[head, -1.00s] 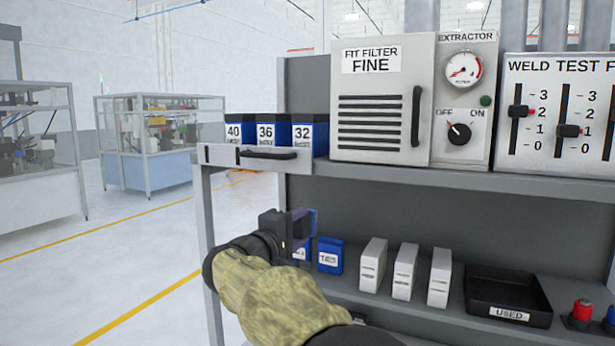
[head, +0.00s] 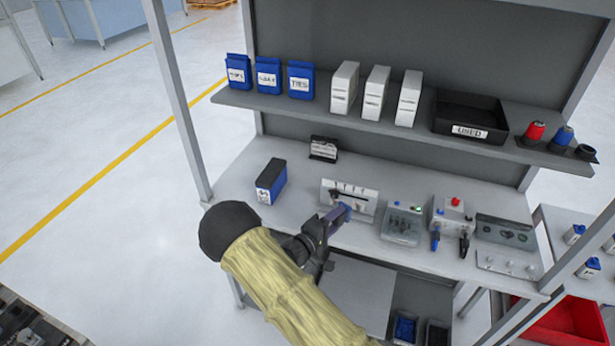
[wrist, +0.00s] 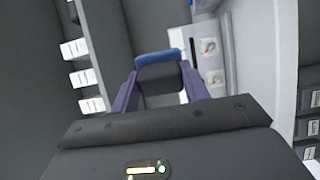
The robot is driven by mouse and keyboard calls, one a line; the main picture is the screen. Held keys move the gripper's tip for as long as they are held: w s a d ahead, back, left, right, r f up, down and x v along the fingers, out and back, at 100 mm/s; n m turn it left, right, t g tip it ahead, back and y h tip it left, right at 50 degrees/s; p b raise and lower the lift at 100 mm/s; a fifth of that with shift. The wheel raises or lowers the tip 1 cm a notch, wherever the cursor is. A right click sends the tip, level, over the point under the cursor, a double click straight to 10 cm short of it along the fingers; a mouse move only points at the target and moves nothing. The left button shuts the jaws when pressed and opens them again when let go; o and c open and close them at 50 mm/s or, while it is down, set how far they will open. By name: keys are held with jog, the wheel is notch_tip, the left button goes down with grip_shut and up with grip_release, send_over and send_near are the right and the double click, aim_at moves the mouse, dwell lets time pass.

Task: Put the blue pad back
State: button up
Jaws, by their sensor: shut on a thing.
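My gripper (head: 338,214) is low over the front part of the bench, beside a pale panel (head: 350,192) with a dark slot. Its purple fingers are shut on a small dark piece with a blue edge, seemingly the blue pad; it shows between the fingertips in the wrist view (wrist: 158,57). In the head view the held piece is mostly hidden by the fingers. On the shelf at the right, a red-topped piece (head: 535,131) and a blue-topped piece (head: 564,136) stand in dark holders; an open dark holder (head: 586,152) is beside them.
A black tray marked USED (head: 470,116), several white boxes and blue packs (head: 268,76) stand on the shelf (head: 330,108). A dark blue box (head: 271,181) stands on the bench at left. Control boxes (head: 402,226) line its right side. A red bin (head: 560,325) is lower right.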

jog(key=s+d+f, duration=0.4)
jog(key=s+d, duration=0.1)
jog(key=d, duration=0.2)
jog(key=s+d+f+m+g+h, duration=0.1)
jog(key=s+d+f, duration=0.3)
jog(key=s+d, duration=0.2)
jog(key=shift+d+f+g, duration=0.3)
jog(key=shift+d+f, duration=0.05)
jog(key=shift+d, duration=0.3)
jog(key=shift+a, duration=0.1)
